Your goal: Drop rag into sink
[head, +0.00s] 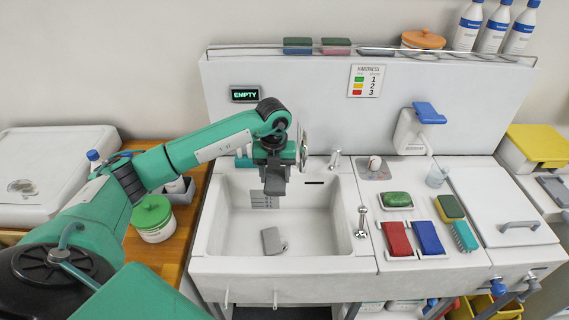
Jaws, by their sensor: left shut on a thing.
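My left gripper (274,186) hangs pointing down over the back part of the white sink (225,247). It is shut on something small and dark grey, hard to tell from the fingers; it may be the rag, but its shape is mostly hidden. A flat grey piece (271,240) lies on the sink floor below and in front of the gripper, apart from it. I cannot tell whether this piece is a cloth. My right gripper is not in view.
Right of the sink, a red pad (396,238), a blue pad (427,238) and a green soap (396,199) lie on the counter. A tap (361,222) stands at the sink's right edge. A green-lidded tub (153,217) stands left. Most of the sink floor is clear.

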